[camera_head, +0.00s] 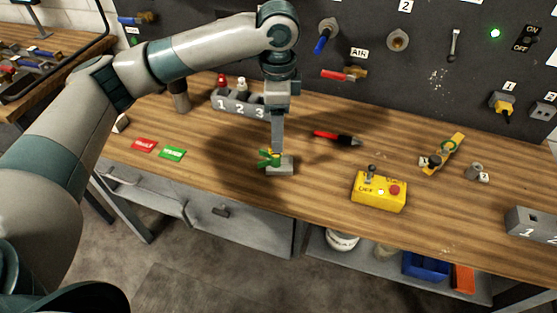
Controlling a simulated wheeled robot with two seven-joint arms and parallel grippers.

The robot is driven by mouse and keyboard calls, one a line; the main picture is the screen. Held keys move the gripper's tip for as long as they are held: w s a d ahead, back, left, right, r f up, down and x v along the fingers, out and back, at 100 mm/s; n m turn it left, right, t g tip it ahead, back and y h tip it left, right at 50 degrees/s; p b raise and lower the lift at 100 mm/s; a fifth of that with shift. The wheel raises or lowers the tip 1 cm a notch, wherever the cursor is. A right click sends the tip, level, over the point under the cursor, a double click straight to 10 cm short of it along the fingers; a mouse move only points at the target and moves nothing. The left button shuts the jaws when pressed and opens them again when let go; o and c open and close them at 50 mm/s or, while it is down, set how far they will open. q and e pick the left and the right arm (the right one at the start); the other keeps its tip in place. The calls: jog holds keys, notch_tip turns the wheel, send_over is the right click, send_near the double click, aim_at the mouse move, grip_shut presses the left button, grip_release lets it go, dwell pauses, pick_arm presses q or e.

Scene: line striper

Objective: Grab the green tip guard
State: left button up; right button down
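A small green piece (265,158), which looks like the tip guard, is at a low grey block (281,168) near the middle of the workbench, with a bit of yellow beside it. My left gripper (276,150) points straight down at it, with the fingertips right at the green piece and partly covering it. The fingers are seen edge-on, so I cannot tell whether they are open, or shut on the piece. My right gripper is not in view.
A grey holder (240,104) numbered 1 2 3 stands behind the gripper. A red-and-black tool (337,138) lies to its right. A yellow control box (379,192) is near the front edge. Red (144,145) and green (172,154) labels lie left. A tool panel (430,75) rises behind.

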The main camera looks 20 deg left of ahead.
aim_at(279, 159)
pick_arm(q)
notch_tip(279, 159, down, 6)
jog(key=shift+f+p, duration=0.1)
jog(key=shift+p, duration=0.45)
jog(key=shift+s+f+p, duration=0.1)
jog(key=shift+f+p, duration=0.4)
jog(key=shift+f, duration=0.05)
notch_tip(279, 159, down, 3)
jog(key=shift+f+p, duration=0.1)
jog(key=shift+p, duration=0.5)
jog(key=shift+f, duration=0.4)
jog(key=c, duration=1.5)
